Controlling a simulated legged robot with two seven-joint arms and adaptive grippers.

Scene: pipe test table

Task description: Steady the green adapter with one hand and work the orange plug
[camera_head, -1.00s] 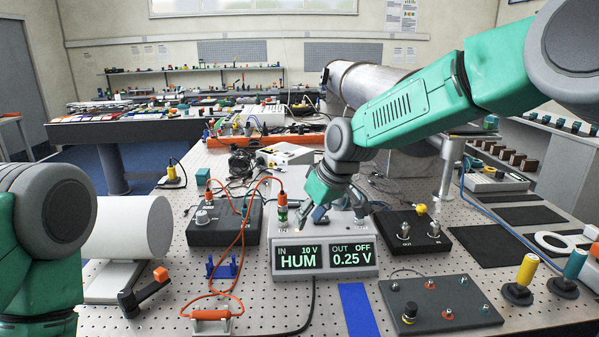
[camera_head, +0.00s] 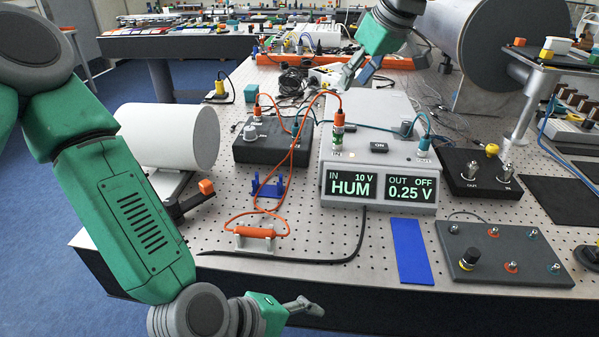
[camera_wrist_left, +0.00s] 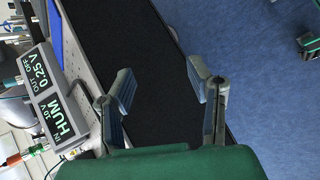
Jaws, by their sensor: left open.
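The orange plug (camera_head: 339,118) stands upright on top of the green adapter (camera_head: 338,138), at the left of the grey box (camera_head: 392,152) with two displays. The displays read "HUM" and "0.25 V". An orange cable runs from the plug. In the left wrist view the plug (camera_wrist_left: 12,159) shows at the lower left edge. My right gripper (camera_head: 357,78) is open and empty, above and behind the box, apart from the plug. My left gripper (camera_head: 312,308) is low in front of the table's front edge; the left wrist view shows its fingers (camera_wrist_left: 160,88) apart with nothing between them.
A teal plug (camera_head: 422,143) sits at the box's right. A black box (camera_head: 262,150) stands left of it. An orange cylinder (camera_head: 255,232) in a white holder, a blue strip (camera_head: 411,250) and a dark panel (camera_head: 500,256) lie in front. A white cylinder (camera_head: 170,137) is at left.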

